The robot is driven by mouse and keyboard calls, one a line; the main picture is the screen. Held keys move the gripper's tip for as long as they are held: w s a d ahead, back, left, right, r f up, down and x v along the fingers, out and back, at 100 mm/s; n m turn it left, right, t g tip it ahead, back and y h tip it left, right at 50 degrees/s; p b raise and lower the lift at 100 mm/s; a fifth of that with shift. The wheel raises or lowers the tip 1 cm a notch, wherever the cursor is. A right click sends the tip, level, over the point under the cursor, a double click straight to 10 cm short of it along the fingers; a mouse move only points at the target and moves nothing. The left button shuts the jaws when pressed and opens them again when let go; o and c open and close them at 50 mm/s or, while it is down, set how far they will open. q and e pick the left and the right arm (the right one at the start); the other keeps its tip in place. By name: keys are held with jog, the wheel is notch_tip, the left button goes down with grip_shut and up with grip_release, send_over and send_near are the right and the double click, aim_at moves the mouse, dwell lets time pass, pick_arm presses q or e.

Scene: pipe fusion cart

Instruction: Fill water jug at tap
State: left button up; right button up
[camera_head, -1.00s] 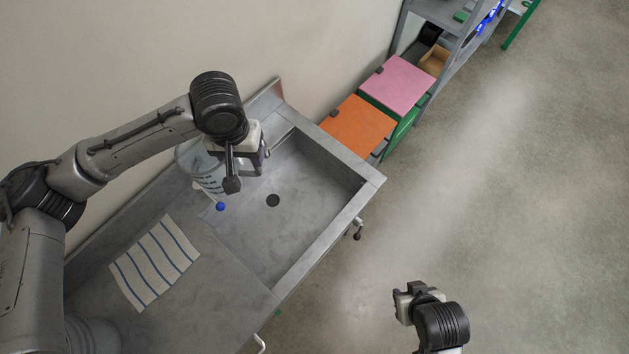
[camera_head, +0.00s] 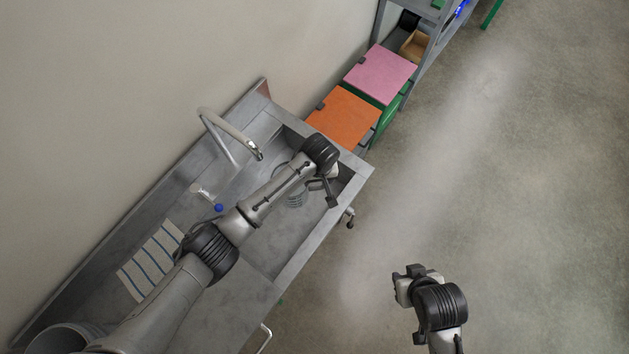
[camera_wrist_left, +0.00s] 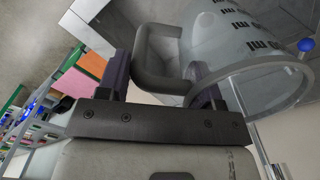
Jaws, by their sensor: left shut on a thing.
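The clear water jug (camera_head: 291,198) with printed marks is over or in the right part of the sink basin, partly hidden behind my left arm in the head view. My left gripper (camera_head: 330,188) is at its right side. In the left wrist view, the grey handle (camera_wrist_left: 150,62) is between the fingers of my left gripper (camera_wrist_left: 158,85), and the jug's marked wall (camera_wrist_left: 235,40) and round rim fill the upper right. The tap (camera_head: 232,133) arches over the back of the sink, left of the jug. My right gripper (camera_head: 399,284) is over the floor at right; its finger opening is unclear.
A striped cloth (camera_head: 151,261) and a small clear item with a blue ball (camera_head: 219,208) lie left of the basin. A bucket (camera_head: 62,338) is at the lower left. Orange (camera_head: 344,117) and pink (camera_head: 380,73) lidded bins stand beyond the sink. Floor at right is clear.

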pick_arm(q)
jog(key=f, duration=0.3)
jog(key=a+f, duration=0.1)
jog(key=f, duration=0.1)
jog(key=shift+s+f, duration=0.25)
jog(key=shift+s, duration=0.15)
notch_tip(320, 180, down, 19)
jog(key=b, duration=1.3)
jog(key=w+a+f+b, duration=0.4)
jog(key=w+a+b, duration=0.1)
jog(key=a, duration=0.2)
jog(key=shift+a+b, duration=0.15)
jog(key=shift+b, duration=0.2)
jog(key=shift+w+f, duration=0.1)
dwell(0.3)
